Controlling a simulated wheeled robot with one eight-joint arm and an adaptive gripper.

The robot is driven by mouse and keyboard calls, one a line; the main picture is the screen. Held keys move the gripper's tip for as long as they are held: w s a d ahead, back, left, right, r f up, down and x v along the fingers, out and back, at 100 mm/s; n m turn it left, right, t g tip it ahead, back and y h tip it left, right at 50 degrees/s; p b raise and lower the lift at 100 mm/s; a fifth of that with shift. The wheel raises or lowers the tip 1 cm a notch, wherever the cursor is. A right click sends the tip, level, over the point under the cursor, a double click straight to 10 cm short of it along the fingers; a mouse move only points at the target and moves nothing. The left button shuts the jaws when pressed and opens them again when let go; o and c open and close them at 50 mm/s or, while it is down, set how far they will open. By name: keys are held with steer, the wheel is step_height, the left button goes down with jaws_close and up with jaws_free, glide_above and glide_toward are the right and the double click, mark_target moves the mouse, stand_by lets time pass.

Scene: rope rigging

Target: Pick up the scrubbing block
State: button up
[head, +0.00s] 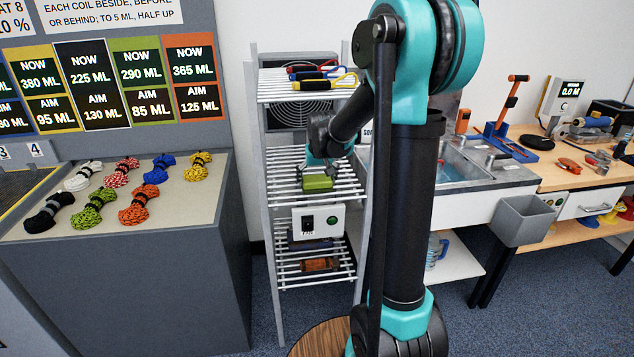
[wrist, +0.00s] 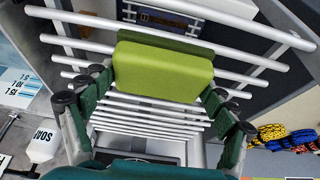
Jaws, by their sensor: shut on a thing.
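The scrubbing block is a green block with a lighter yellow-green face. In the head view the block (head: 317,183) is at the middle slatted shelf (head: 290,196) of the white rack. In the wrist view the block (wrist: 163,72) fills the space between my fingertips, in front of the white bars. My gripper (head: 325,165) reaches into the rack from the right, just above and behind the block. Its dark green fingers (wrist: 160,88) are shut on the block's two sides. Whether the block touches the slats or hangs just above them I cannot tell.
The top shelf (head: 285,92) carries coloured-handled tools. Rack posts stand close on both sides. A sink (head: 465,172) is at the right; a counter with rope coils (head: 135,214) is at the left.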

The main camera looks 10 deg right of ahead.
steer(key=shift+r, duration=0.45)
steer(key=shift+v, duration=1.05)
steer(key=s, duration=1.7)
steer(key=shift+s, duration=0.1)
steer(key=o, duration=0.5)
steer(key=c, duration=0.4)
steer(key=shift+o, duration=0.2)
steer(key=shift+f, duration=0.1)
